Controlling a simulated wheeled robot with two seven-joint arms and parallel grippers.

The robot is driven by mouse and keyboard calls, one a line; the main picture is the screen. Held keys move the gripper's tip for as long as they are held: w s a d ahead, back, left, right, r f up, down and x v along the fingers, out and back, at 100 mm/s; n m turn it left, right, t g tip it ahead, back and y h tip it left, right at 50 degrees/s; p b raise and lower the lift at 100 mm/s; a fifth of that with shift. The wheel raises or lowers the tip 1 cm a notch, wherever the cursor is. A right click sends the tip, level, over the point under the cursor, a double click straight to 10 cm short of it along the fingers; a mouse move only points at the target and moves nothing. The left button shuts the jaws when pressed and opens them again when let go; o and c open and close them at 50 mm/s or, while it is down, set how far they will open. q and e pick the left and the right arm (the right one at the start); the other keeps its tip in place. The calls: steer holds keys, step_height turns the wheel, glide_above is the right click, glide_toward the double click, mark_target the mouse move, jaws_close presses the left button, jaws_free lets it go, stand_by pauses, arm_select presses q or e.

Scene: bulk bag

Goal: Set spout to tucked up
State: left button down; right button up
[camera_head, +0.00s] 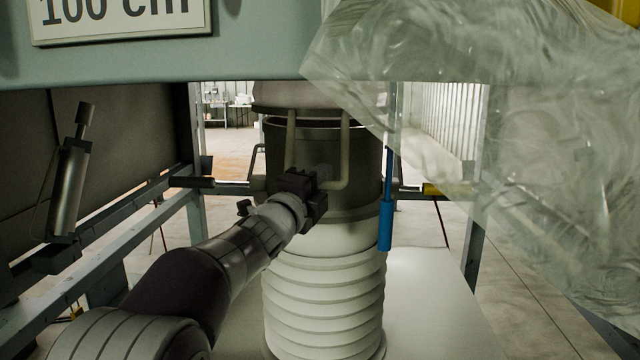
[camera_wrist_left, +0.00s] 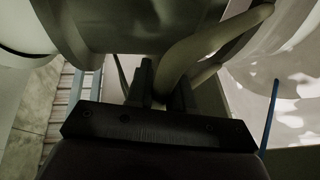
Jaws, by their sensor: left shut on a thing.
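A pale U-shaped loop (camera_head: 346,150) hangs in front of a dark round collar (camera_head: 325,215), below a pale round piece (camera_head: 290,98) under the frame. I take this to be the spout, but its edges are partly hidden. My left gripper (camera_head: 316,186) is at the loop's lower end, in front of the collar. In the left wrist view its two fingers (camera_wrist_left: 164,90) are shut on the pale curved loop (camera_wrist_left: 205,42). The gripper and its wrist hide the loop's lower left part. My right gripper is in neither view.
White ribbed bellows (camera_head: 325,295) stand under the collar. A blue handle (camera_head: 385,222) hangs just right of it. Clear crumpled plastic (camera_head: 480,70) covers the upper right. A green-grey beam (camera_head: 260,58) with a sign crosses the top. A grey cylinder (camera_head: 70,185) is at left.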

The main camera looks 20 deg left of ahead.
arm_select(q)
steer(key=c, duration=1.1)
jaws_free()
steer(key=shift+s+r, duration=0.1)
steer(key=shift+r, duration=0.45)
steer(key=shift+f, duration=0.15)
steer(key=b+v, duration=0.5)
steer(key=v, duration=0.7)
steer(key=shift+s, duration=0.3)
steer(key=shift+f, duration=0.1)
